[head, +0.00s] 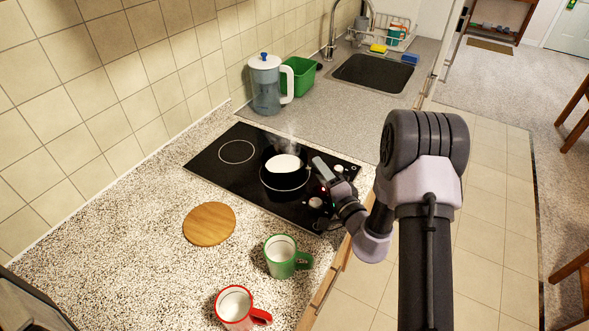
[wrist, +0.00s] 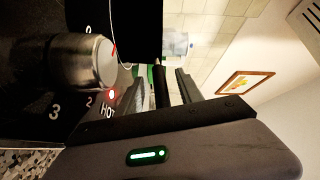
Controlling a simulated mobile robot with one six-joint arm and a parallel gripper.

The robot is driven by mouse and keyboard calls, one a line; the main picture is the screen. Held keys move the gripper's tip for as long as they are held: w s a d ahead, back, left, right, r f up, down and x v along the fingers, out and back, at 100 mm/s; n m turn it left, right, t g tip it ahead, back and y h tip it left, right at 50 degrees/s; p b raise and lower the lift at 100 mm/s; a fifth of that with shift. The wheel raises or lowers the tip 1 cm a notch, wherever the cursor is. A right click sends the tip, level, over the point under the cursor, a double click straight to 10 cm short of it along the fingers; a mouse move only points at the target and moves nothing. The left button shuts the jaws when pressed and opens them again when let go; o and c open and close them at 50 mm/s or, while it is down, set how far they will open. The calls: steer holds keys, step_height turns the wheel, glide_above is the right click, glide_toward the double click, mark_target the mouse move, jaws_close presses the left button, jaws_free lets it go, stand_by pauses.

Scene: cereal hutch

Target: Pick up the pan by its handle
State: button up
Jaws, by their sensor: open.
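The black pan (head: 285,183) sits on the black cooktop (head: 215,168), with white contents and steam rising from it. Its handle is mostly hidden by my gripper in the head view. My gripper (head: 324,175) is at the right side of the pan, low over the cooktop. In the wrist view, my gripper (wrist: 162,82) is open, with a finger on each side of a dark bar that looks like the pan handle (wrist: 160,88). I cannot tell whether either finger touches it. The pan's dark side fills the top middle of that view.
A metal knob (wrist: 85,62) and a lit red "HOT" light are close by my gripper. A green mug (head: 280,257), a red-rimmed mug (head: 235,305) and a round wooden board (head: 209,224) stand in front. A pitcher (head: 266,85) and green bin (head: 298,77) are behind.

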jaws_close()
stand_by(1.4)
